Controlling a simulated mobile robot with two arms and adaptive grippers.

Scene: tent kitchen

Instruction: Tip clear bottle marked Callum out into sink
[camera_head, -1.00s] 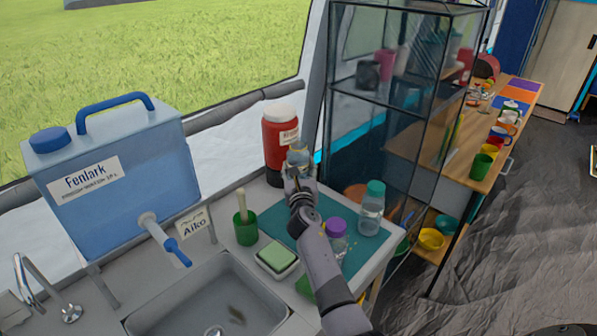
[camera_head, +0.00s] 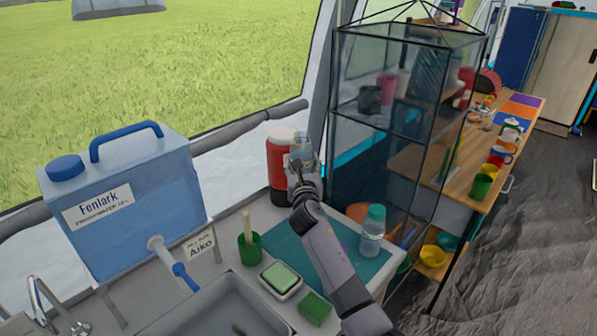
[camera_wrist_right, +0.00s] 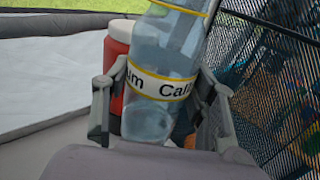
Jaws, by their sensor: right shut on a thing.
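My right gripper (camera_head: 303,176) is shut on a clear bottle (camera_head: 303,146) and holds it up in front of the red jug. In the right wrist view the bottle (camera_wrist_right: 160,105) stands between the two fingers, slightly tilted, with a yellow-edged label reading "um" and "Cal". Its top is cut off there. The sink (camera_head: 172,322) is at the bottom of the head view, left of and nearer than the gripper; only part of it shows. My left gripper is not in view.
A blue Fenlark water container (camera_head: 140,215) with a tap stands behind the sink. A red jug (camera_head: 279,165), green cup with brush (camera_head: 248,250), sponge in a dish (camera_head: 281,279), green sponge (camera_head: 315,308) and teal-capped bottle (camera_head: 373,232) stand on the counter.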

